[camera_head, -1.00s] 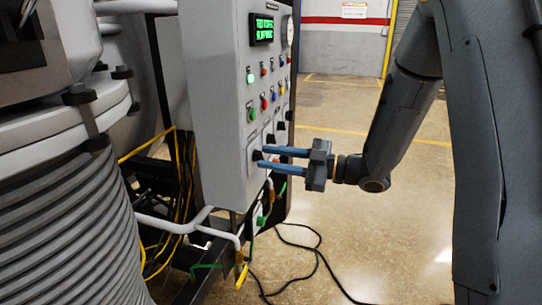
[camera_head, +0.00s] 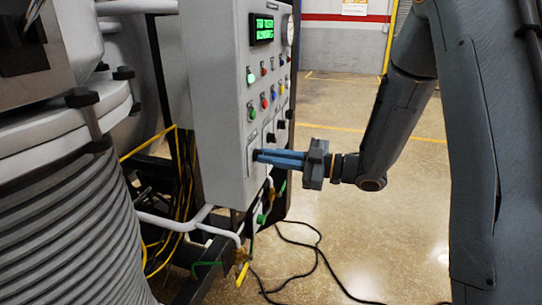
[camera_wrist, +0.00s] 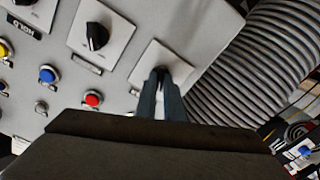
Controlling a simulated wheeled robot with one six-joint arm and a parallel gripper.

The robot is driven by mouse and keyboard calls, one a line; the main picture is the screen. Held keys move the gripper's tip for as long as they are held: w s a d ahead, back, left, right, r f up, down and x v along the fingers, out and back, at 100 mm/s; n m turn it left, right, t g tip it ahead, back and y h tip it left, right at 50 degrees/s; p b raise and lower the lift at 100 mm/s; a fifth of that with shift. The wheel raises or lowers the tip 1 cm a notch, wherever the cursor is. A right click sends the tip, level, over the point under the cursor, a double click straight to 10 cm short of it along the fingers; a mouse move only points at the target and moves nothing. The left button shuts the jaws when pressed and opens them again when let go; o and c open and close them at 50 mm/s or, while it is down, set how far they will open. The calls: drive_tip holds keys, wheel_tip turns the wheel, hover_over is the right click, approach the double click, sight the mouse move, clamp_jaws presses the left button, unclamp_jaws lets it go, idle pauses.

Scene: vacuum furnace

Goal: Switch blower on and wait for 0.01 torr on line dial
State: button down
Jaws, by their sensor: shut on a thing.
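The grey control panel (camera_head: 222,100) stands in the middle of the head view, with a green-lit display, lamps, buttons and black rotary knobs on its face. My gripper (camera_head: 258,155) is at the lowest, nearest knob, its blue fingers pointing into the panel. In the wrist view my gripper (camera_wrist: 161,80) is shut on a black knob (camera_wrist: 160,70) on a white square plate (camera_wrist: 178,62); the fingers hide most of this knob. A round dial (camera_head: 290,30) sits at the panel's upper right edge, seen too obliquely to read. Which knob is the blower switch cannot be read.
A second black knob (camera_wrist: 97,37) is beside the held one, with a red button (camera_wrist: 92,98) and a blue button (camera_wrist: 47,73) nearby. A ribbed grey bellows (camera_head: 70,225) stands at left. Black cable (camera_head: 318,245) lies on the otherwise open floor at right.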

drive_tip(key=m+p, duration=0.8)
drive_tip(key=m, duration=0.3)
idle(0.6)
drive_tip(key=c, duration=1.9)
unclamp_jaws()
drive_tip(key=shift+o, duration=0.2)
drive_tip(key=shift+d, duration=0.15)
drive_tip(key=b+v, duration=0.2)
drive_tip(key=v, duration=0.5)
drive_tip(key=shift+s+d+b, duration=0.15)
drive_tip(key=shift+d+b, duration=0.1)
drive_tip(key=shift+b, duration=0.05)
